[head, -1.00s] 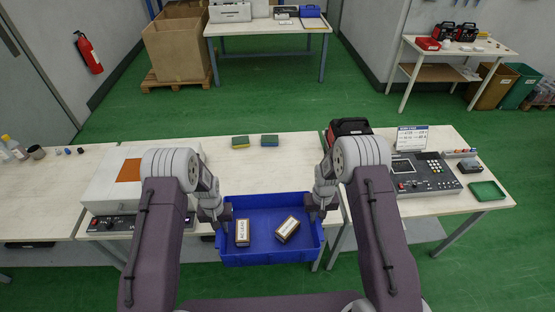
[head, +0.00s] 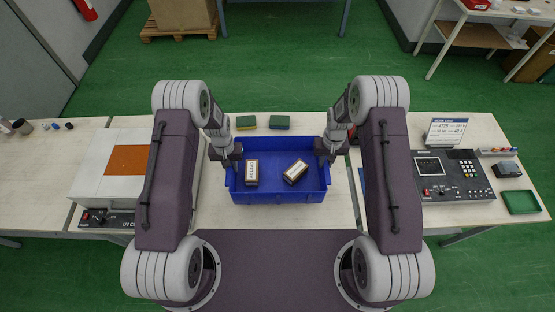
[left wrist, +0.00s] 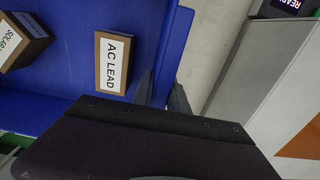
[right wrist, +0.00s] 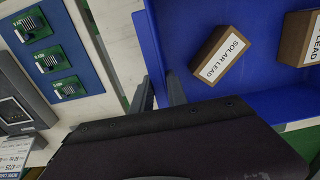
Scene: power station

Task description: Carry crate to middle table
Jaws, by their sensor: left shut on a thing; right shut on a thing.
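The blue crate (head: 280,198) appears over the front middle of the middle table (head: 275,216) in the head view. Whether its base touches the top I cannot tell. Inside lie a box marked AC LEAD (head: 252,173) and a box marked SOLAR LEAD (head: 295,171). My left gripper (head: 232,160) is shut on the crate's left wall, and my right gripper (head: 325,156) is shut on its right wall. The crate's wall between the fingers also shows in the left wrist view (left wrist: 165,50) and the right wrist view (right wrist: 155,45).
A white case with an orange panel (head: 128,160) stands to the left. A control console (head: 450,176), a sign (head: 446,131) and a green tray (head: 521,202) are to the right. A board with green circuits (right wrist: 60,65) is beside the crate.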

